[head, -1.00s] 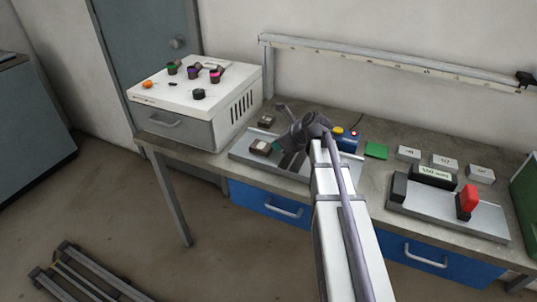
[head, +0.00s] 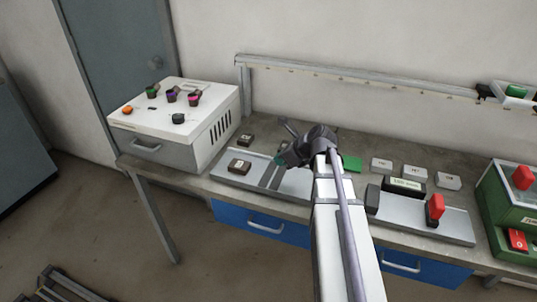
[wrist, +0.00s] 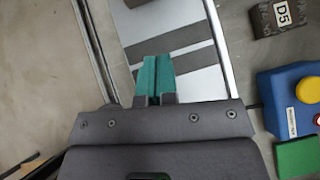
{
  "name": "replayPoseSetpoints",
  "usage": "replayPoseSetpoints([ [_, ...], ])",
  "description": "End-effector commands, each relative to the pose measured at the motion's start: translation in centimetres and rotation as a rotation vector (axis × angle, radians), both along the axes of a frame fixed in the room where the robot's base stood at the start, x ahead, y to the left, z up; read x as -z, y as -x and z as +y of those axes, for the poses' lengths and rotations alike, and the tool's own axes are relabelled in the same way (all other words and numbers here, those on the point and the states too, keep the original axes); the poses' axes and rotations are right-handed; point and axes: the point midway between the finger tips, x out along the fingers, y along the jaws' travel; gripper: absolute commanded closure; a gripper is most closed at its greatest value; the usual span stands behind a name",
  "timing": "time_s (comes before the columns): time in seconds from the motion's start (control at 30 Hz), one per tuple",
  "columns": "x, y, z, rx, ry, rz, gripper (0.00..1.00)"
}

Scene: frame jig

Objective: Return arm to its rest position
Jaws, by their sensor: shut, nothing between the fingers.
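My gripper (wrist: 152,75) shows in the wrist view with its two teal fingers pressed together and nothing between them. It points down over a metal plate with dark stripes (wrist: 178,42). In the head view my gripper (head: 281,160) is at the end of my white arm, above the grey tray (head: 232,173) on the bench. A dark block with a pale top (head: 239,166) sits on that tray, just left of my gripper.
A white box (head: 205,112) with small cups stands at the bench's left. A blue box with a yellow button (wrist: 292,100) and a green pad (head: 352,163) lie right of my gripper. A second tray (head: 405,205) and a green machine (head: 500,205) stand farther right.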

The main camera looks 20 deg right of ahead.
Motion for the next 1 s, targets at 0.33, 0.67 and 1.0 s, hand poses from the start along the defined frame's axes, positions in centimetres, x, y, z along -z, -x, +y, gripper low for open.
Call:
replayPoseSetpoints([
  [0.33,-1.4,1.2,-0.9,-0.001,-0.001,0.0,1.0],
  [0.67,0.3,4.1,-0.9,-0.539,0.419,-0.135,1.0],
  [1.0,3.5,13.5,9.7,-2.114,0.945,-0.276,1.0],
])
